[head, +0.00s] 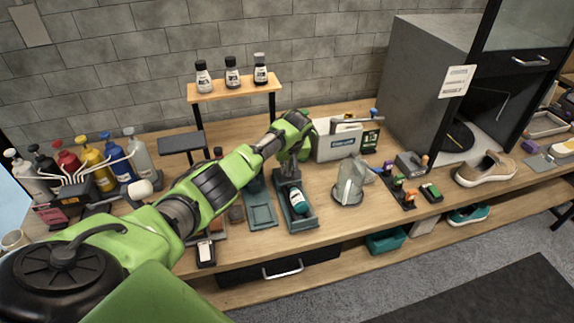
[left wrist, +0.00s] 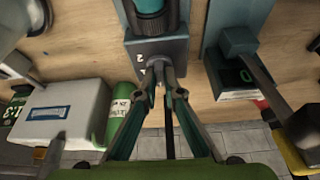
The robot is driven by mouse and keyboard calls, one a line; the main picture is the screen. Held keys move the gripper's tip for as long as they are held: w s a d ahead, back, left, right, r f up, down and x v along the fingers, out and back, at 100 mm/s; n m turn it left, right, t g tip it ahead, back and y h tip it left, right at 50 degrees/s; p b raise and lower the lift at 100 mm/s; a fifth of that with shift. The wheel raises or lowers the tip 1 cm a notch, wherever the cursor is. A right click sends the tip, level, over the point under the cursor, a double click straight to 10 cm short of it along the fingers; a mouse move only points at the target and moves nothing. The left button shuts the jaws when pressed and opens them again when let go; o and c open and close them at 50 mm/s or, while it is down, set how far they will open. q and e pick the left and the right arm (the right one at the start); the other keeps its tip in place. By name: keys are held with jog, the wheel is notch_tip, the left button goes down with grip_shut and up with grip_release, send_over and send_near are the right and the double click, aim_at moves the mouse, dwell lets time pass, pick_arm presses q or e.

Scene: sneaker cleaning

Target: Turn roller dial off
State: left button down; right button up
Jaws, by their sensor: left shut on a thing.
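The roller (head: 303,222) is a dark teal tray on the bench with a teal-and-white bottle (head: 298,201) lying in it. Its box-shaped end (head: 287,177) is at the back, under my left gripper (head: 291,168). In the left wrist view, the roller's box (left wrist: 176,48) shows a face with small white marks, and the bottle (left wrist: 150,8) lies beyond it. My left gripper (left wrist: 161,72) has its fingertips drawn together on the dial at this face. The fingers hide most of the dial, so I cannot read its setting. My right gripper is out of view.
A second teal stand (head: 261,214) is just left of the roller. A white box-shaped machine (head: 336,147) stands close to the right of my left wrist. A clear cup-like holder (head: 349,184) is right of the roller. Spray bottles (head: 95,165) crowd the left end.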

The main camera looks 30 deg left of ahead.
pick_arm(q)
jog(key=shift+n, duration=0.4)
jog(key=c, duration=2.2)
grip_release()
jog(key=shift+o, duration=0.2)
jog(key=v, duration=1.2)
jog(key=shift+w+d+f, duration=0.1)
